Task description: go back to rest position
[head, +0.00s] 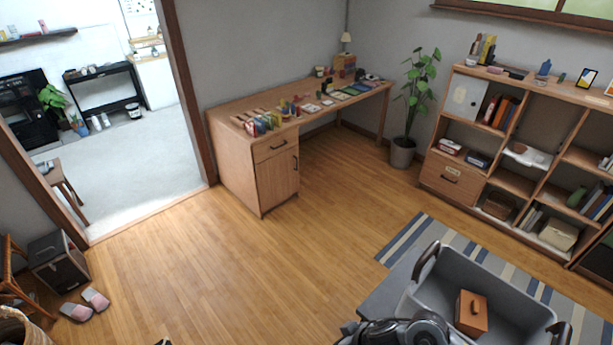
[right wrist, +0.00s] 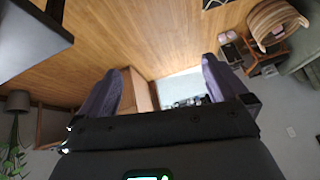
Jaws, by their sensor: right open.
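In the right wrist view my right gripper (right wrist: 160,85) has its two dark fingers spread wide apart. Nothing is between them; the wood floor, desk and doorway show beyond. In the head view a dark grey part of my arm (head: 405,330) shows at the bottom edge, beside the grey tub. The right fingers cannot be made out in the head view. My left gripper cannot be identified in either view. A small dark piece shows at the bottom edge of the head view, left of centre, too cut off to tell what it is.
A grey tub (head: 425,297) holding a brown wooden box (head: 471,313) stands close at the lower right. A striped rug (head: 425,235) lies behind it. A wooden desk (head: 230,168), a potted plant (head: 403,152) and a shelf unit (head: 455,165) line the walls. The middle floor is clear.

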